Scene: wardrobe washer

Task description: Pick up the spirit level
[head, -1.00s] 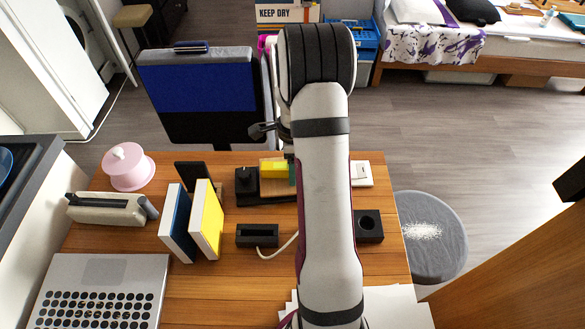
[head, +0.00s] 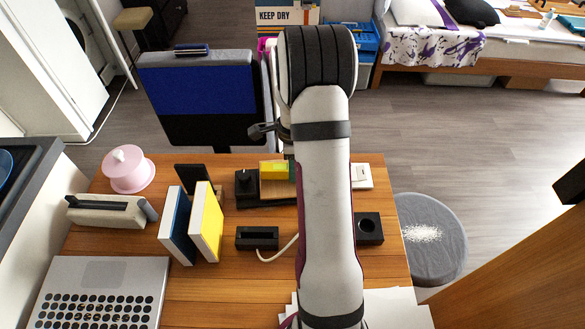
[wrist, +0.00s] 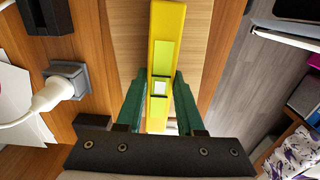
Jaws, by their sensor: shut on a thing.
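The spirit level is a long yellow bar with a pale vial window (wrist: 160,87), upright in the middle of the wrist view. My gripper (wrist: 158,100) has its two green fingers on either side of it, shut on its sides. In the head view the yellow end of the spirit level (head: 272,170) shows just left of my arm, over a wooden block on a black base. One green finger shows beside it there. My arm hides most of the gripper and the rest of the level. I cannot tell whether the level is clear of the wooden surface.
A black holder (head: 246,187) stands left of the level. A yellow book (head: 207,222), a dark blue book (head: 176,227) and a laptop (head: 98,294) are farther left. A black socket block (head: 369,229) is to the right. A white plug with cable (wrist: 52,94) is near the gripper.

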